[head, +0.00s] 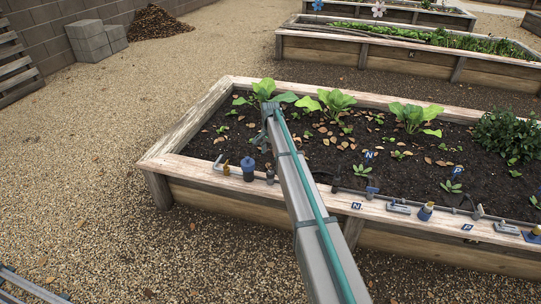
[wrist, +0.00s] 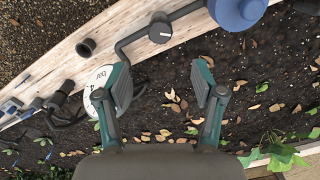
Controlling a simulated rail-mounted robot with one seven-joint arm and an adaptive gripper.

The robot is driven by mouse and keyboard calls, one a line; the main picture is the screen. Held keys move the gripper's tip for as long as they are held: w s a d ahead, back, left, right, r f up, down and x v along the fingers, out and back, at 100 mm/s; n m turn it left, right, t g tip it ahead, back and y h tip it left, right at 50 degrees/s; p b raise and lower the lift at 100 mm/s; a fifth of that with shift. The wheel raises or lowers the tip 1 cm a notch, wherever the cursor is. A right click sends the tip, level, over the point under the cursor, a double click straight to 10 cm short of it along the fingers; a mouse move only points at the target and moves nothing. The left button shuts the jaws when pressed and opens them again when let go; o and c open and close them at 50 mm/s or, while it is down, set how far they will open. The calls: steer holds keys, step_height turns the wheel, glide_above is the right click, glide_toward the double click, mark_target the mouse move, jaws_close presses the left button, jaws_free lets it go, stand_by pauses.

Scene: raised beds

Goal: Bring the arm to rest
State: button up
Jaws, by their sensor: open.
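My gripper (wrist: 160,92) is open and empty in the wrist view, its two green-grey fingers spread apart above dark soil with dry leaves. A white round gauge (wrist: 98,80) lies partly hidden behind the left finger. In the head view my arm reaches up from the bottom edge over the front rim of the nearest raised bed (head: 190,131). Its far end is over the left part of the bed; the fingers are small and hard to make out there.
A blue-capped fitting (head: 249,170) stands on the front rim, left of my arm; blue-topped and grey fittings (head: 426,211) line the rim to the right. Leafy plants (head: 333,101) grow behind the arm's end. Open gravel (head: 90,130) lies left of the bed.

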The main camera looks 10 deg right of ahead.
stand_by(0.3)
steer(key=s+f+n+g+p, duration=0.1)
steer(key=s+f+n, duration=0.35)
steer(key=s, duration=0.75)
steer(key=s+f+n+p, duration=0.1)
steer(key=s+f+p, duration=0.1)
steer(key=s+f, duration=0.8)
steer(key=s+f+n+g+p, duration=0.1)
steer(key=s+f+n, duration=0.25)
steer(key=s, duration=0.95)
steer(key=s+n+g+p, duration=0.1)
steer(key=s+g+p, duration=0.3)
steer(key=s, duration=3.6)
steer(key=p, duration=0.3)
steer(key=shift+f+g, duration=0.15)
steer(key=shift+g, duration=0.25)
steer(key=shift+w, duration=0.1)
